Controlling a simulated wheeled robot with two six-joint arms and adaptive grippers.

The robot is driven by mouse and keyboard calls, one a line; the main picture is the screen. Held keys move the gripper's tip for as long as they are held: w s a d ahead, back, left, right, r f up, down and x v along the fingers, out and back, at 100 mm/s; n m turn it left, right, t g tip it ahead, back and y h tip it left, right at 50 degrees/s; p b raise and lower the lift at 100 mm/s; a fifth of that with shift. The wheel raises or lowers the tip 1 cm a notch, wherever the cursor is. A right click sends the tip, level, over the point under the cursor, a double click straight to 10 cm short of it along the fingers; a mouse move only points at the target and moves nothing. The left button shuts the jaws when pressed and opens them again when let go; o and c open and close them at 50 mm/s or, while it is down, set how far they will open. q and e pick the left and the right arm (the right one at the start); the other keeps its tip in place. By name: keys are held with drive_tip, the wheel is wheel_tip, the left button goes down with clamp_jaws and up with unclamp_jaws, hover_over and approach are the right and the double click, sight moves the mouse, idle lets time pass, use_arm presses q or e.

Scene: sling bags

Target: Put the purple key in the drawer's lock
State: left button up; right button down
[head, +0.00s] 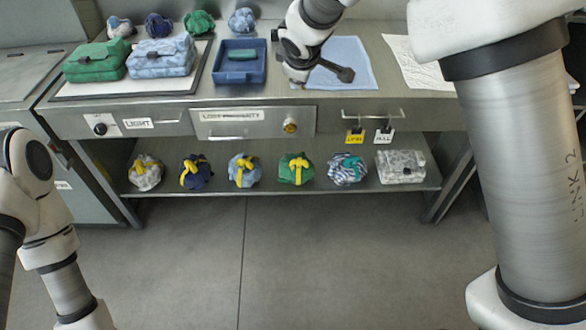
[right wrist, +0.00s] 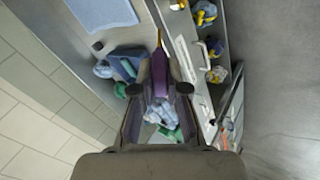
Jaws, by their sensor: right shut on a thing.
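My right gripper (head: 318,76) hangs over the tabletop near the blue cloth, behind the drawer front. In the right wrist view its fingers (right wrist: 159,89) are closed around a purple key (right wrist: 159,66), which points away from the wrist between them. The key cannot be made out in the head view. The drawer (head: 250,120), labelled lost property, is shut, with a round brass lock (head: 290,126) at the right of its front. The key is apart from the lock. My left arm is at the left edge; its gripper is out of view.
A blue cloth (head: 342,62), a blue tray (head: 240,68) and folded bags (head: 162,57) lie on the tabletop. Several tied bundles and a grey patterned bag (head: 400,167) rest on the lower shelf. Two tags (head: 355,136) hang at the front rail. The floor in front is clear.

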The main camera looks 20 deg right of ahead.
drive_tip(key=w+f+n+t+b, duration=0.1)
drive_tip(key=w+f+n+y+b, duration=0.1)
drive_tip(key=n+b, duration=0.1)
drive_tip(key=shift+w+a+f+t, duration=0.1)
drive_tip(key=shift+w+f+t, duration=0.1)
drive_tip(key=shift+f+t, duration=0.2)
wheel_tip(320, 180, down, 27)
drive_tip(key=s+n+t+y+b, duration=0.1)
drive_tip(key=n+t+b, duration=0.6)
drive_tip(key=b, duration=1.9)
use_arm(q)
wheel_tip(320, 180, down, 31)
drive_tip(key=shift+w, duration=0.2)
use_arm(e)
drive_tip(key=shift+w+d+m+t, duration=0.15)
drive_tip(key=shift+w+m+t, duration=0.4)
drive_tip(key=shift+w, duration=0.5)
drive_tip(key=shift+w+d+m+t, duration=0.15)
drive_tip(key=shift+w+m+t, duration=0.2)
drive_tip(key=shift+w+m, duration=0.5)
use_arm(q)
drive_tip(key=shift+d+r, duration=0.1)
use_arm(e)
drive_tip(key=shift+w, duration=0.2)
